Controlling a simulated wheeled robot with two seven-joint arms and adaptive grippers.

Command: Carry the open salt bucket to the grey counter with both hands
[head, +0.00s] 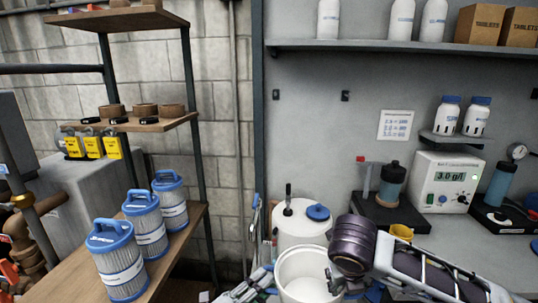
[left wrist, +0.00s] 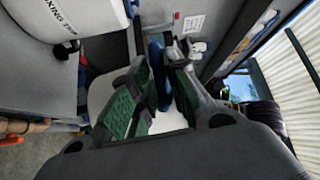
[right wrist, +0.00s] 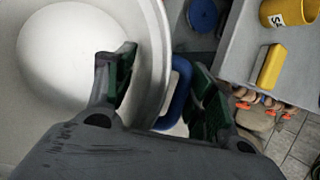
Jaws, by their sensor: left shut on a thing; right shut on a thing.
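The open salt bucket (head: 305,264) is white and stands at the bottom middle of the head view, cut off by the frame edge. White salt (right wrist: 75,55) fills its inside in the right wrist view. My left gripper (left wrist: 157,95) is shut on a blue handle (left wrist: 156,65) at the bucket's side. My right gripper (right wrist: 165,85) is shut on the other blue handle (right wrist: 180,88), outside the rim. The grey counter (head: 428,241) lies to the right, partly behind my right arm. The bucket's base is hidden.
A white mixing tank (head: 297,229) stands just behind the bucket. A yellow mug (right wrist: 285,12) and a yellow block (right wrist: 270,68) sit on the counter's near part. A wooden shelf (head: 180,238) with blue-capped filters (head: 148,235) is at left.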

